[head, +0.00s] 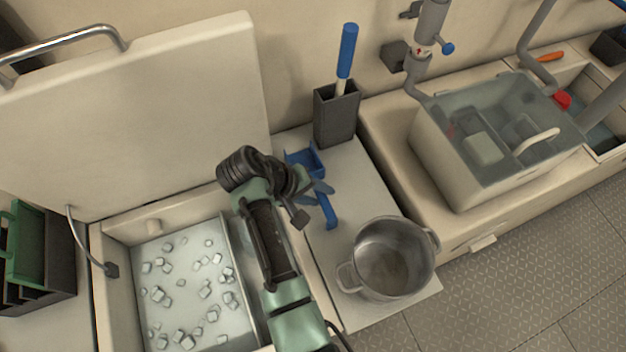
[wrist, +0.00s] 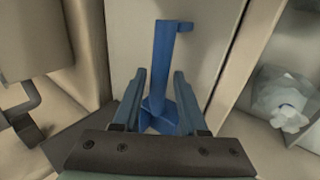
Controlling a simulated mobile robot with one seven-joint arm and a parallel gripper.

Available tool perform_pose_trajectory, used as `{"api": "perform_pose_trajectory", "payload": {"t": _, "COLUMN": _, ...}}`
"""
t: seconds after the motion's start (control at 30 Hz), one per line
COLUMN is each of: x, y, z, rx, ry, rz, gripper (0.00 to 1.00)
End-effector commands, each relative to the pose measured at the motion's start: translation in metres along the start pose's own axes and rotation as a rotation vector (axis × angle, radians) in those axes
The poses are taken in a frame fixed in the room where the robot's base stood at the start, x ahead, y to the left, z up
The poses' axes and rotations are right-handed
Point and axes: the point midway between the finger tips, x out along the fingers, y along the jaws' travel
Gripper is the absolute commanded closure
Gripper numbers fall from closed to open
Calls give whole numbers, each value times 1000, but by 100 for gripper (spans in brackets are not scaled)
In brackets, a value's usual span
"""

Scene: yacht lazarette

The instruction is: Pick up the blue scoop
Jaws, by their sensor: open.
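The blue scoop (head: 304,160) lies on the pale counter beside the ice bin, its handle pointing toward the metal pot. My gripper (head: 319,188) is open over the scoop, and my arm and fingers hide part of it in the head view. In the wrist view the scoop (wrist: 168,58) stretches away from me, with a hooked end at the top. The fingers of my gripper (wrist: 159,76) stand on either side of its near part, with gaps showing. I cannot tell how far above it they are.
A metal pot (head: 394,258) stands near the counter's front corner. A dark holder (head: 336,117) with a blue-handled tool (head: 347,52) stands at the back. The open ice bin (head: 184,285) is left of my arm, under a raised lid (head: 150,110).

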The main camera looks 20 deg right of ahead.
Motion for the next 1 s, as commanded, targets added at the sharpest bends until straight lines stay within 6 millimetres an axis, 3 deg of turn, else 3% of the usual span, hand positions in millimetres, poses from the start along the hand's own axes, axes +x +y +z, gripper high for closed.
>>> {"api": "perform_pose_trajectory", "payload": {"t": 0.1, "x": 14, "y": 0, "z": 0, "rx": 1, "ry": 0, "rz": -1, "gripper": 58}}
{"api": "perform_pose_trajectory", "payload": {"t": 0.37, "x": 16, "y": 0, "z": 0, "rx": 1, "ry": 1, "rz": -1, "gripper": 58}}
{"api": "perform_pose_trajectory", "payload": {"t": 0.63, "x": 16, "y": 0, "z": 0, "rx": 0, "ry": 1, "rz": -1, "gripper": 100}}
{"api": "perform_pose_trajectory", "payload": {"t": 1.0, "x": 13, "y": 2, "z": -1, "rx": 1, "ry": 3, "rz": 0, "gripper": 100}}
